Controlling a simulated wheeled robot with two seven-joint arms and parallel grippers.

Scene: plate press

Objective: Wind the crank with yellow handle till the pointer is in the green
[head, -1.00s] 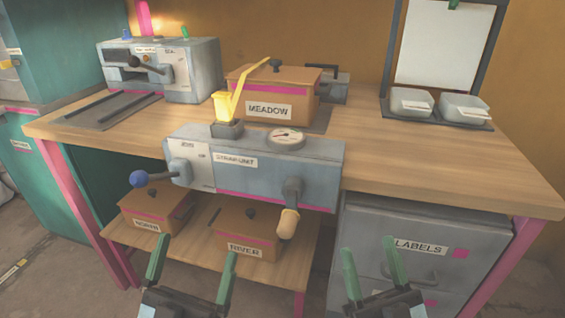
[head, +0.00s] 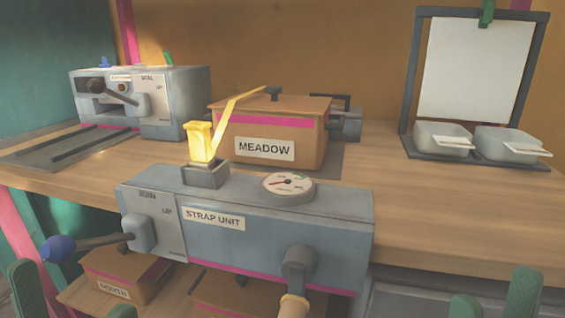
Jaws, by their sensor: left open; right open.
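The strap unit (head: 245,225) is a grey box at the front edge of the bench. The crank (head: 299,264) on its front right has an arm hanging down to a pale yellow handle (head: 293,306), cut off by the bottom edge. The round white gauge (head: 288,186) on top has a small green patch at its upper right. Its pointer appears to point left, outside the green. My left gripper (head: 50,292) is open at the bottom left, largely cut off. My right gripper (head: 495,288) is open at the bottom right. Both are empty and apart from the crank.
A lever with a blue ball (head: 58,248) sticks out left of the unit. A yellow strap (head: 236,107) runs to the MEADOW box (head: 270,150) behind. A seal machine (head: 150,105) stands back left, two trays (head: 443,142) back right. Boxes sit on the shelf below.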

